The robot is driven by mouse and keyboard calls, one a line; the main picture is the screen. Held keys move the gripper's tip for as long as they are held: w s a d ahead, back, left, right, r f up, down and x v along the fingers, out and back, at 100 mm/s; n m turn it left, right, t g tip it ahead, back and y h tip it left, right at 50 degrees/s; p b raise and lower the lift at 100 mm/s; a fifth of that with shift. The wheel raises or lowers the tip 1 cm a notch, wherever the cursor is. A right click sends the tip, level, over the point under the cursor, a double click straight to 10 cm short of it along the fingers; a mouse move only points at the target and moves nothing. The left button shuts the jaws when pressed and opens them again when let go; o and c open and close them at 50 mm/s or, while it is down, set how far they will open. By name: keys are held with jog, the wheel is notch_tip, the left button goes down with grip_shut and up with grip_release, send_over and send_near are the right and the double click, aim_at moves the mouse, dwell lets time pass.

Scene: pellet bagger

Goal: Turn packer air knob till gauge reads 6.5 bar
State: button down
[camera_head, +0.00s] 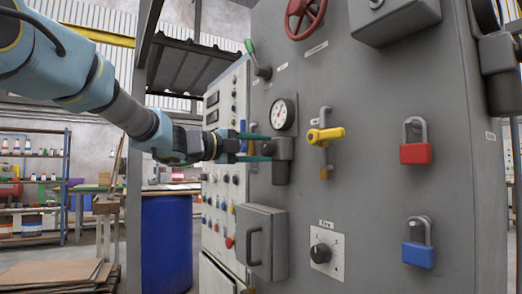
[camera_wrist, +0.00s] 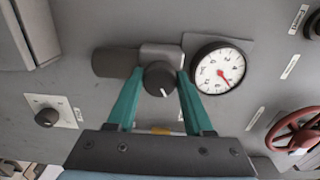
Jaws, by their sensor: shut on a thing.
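The black air knob (camera_wrist: 160,78) has a white pointer line and sits on a grey and dark regulator body (camera_wrist: 115,62). The regulator also shows in the head view (camera_head: 281,160). My gripper (camera_wrist: 158,84) has one teal finger on each side of the knob and is shut on it; in the head view my gripper (camera_head: 258,147) reaches the regulator from the left. The round white gauge (camera_wrist: 219,70) is beside the knob, with a red needle pointing to the lower right in the wrist view. The gauge (camera_head: 283,114) is above the regulator in the head view. Its numbers are too small to read.
The grey panel carries a yellow-handled valve (camera_head: 325,135), a red padlock (camera_head: 416,152), a blue padlock (camera_head: 418,255), a rotary switch (camera_head: 321,252), a red handwheel (camera_head: 304,18) and a protruding handled box (camera_head: 262,240) below my gripper. A blue barrel (camera_head: 167,245) stands left.

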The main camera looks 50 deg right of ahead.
jog(key=shift+c, duration=1.5)
grip_release()
jog(key=b+v, duration=0.1)
jog(key=v, duration=0.9)
jog(key=shift+w+a, duration=0.15)
jog(key=shift+a, duration=0.25)
